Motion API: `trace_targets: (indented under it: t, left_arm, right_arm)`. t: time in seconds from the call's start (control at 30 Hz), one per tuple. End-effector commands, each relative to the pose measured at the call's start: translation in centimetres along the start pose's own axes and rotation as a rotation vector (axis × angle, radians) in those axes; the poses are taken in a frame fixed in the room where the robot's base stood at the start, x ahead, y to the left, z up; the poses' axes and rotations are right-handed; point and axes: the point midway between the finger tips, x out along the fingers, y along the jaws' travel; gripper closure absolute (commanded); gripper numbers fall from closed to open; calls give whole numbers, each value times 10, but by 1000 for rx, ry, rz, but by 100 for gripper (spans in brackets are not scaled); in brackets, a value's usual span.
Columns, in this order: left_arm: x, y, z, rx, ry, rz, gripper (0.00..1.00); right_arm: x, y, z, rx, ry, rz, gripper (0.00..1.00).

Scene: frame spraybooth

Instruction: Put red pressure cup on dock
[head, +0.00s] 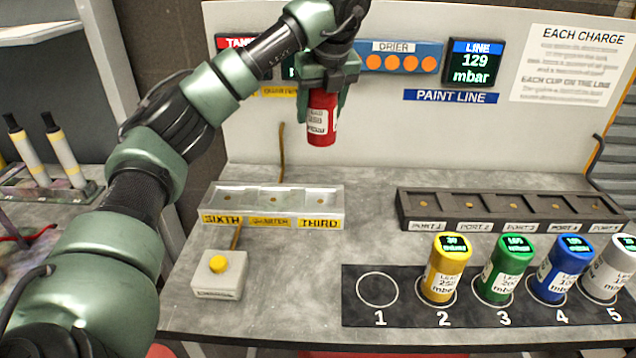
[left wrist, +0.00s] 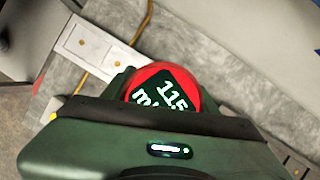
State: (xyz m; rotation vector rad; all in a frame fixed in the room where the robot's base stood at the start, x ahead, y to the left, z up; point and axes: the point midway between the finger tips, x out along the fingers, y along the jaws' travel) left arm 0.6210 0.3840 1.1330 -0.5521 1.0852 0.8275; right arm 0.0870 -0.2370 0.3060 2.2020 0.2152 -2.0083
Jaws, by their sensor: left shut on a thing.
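The red pressure cup (head: 321,122) hangs upright in my left gripper (head: 324,92), which is shut on it well above the bench. In the left wrist view the red cup's top (left wrist: 165,88) shows a dark display with "115" and part of "mbar". The light dock (head: 272,204) with slots labelled SIXTH, QUARTER and THIRD sits below and to the left of the cup, its slots empty. It also shows in the left wrist view (left wrist: 98,50). The dark dock (head: 513,212) with several PORT slots lies to the right, also empty. My right gripper is not in view.
A black mat (head: 408,312) has an empty circle at 1. The yellow (head: 446,270), green (head: 506,272), blue (head: 559,270) and white (head: 606,274) cups stand on 2 to 5. A yellow-button box (head: 219,275) stands front left. The wall display (head: 473,63) reads LINE 129 mbar.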

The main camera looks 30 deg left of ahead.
Motion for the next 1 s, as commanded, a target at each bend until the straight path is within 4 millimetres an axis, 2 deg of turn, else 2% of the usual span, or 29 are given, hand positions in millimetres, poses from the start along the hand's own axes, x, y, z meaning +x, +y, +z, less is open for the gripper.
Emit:
trace_targets:
  t: [0.2,0.4,0.77,1.0]
  left_arm:
    - [51,2,-21,0,0,2,100]
    - [90,1,-37,0,0,0,100]
    - [117,0,-48,-1,-1,-1,100]
    - [146,1,-60,-1,-2,0,100]
  right_arm:
    - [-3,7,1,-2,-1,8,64]
    - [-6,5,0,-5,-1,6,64]
    - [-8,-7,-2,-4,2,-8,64]
    - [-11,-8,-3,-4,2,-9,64]
